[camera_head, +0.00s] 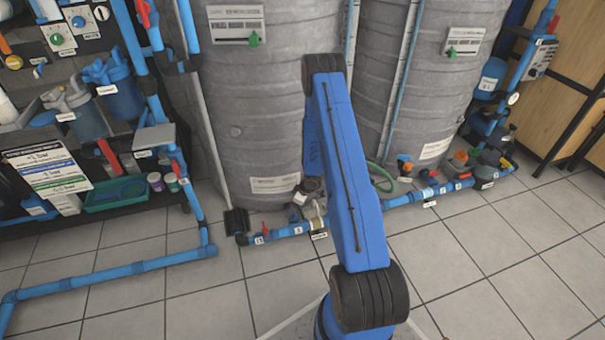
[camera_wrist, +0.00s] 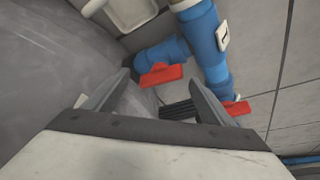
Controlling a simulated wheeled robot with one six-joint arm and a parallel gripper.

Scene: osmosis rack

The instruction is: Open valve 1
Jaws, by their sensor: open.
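In the wrist view my gripper (camera_wrist: 159,78) is open, with one grey finger on each side. A red valve handle (camera_wrist: 162,75) shows in the gap between the fingertips, beyond them, beside a blue pipe (camera_wrist: 206,45). A second red handle (camera_wrist: 238,108) lies to the right of the right finger, partly hidden. I cannot tell which one is valve 1, and no contact is visible. In the head view my blue arm hides the gripper. A small red handle (camera_head: 264,229) stands on the floor pipe (camera_head: 288,231) left of the arm.
Two large grey tanks (camera_head: 250,120) (camera_head: 430,90) stand behind the floor piping. A rack with blue filter housings (camera_head: 122,95) and a green tray (camera_head: 115,195) is at left. A wooden cabinet (camera_head: 550,100) is at right. The tiled floor (camera_head: 480,270) in front is clear.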

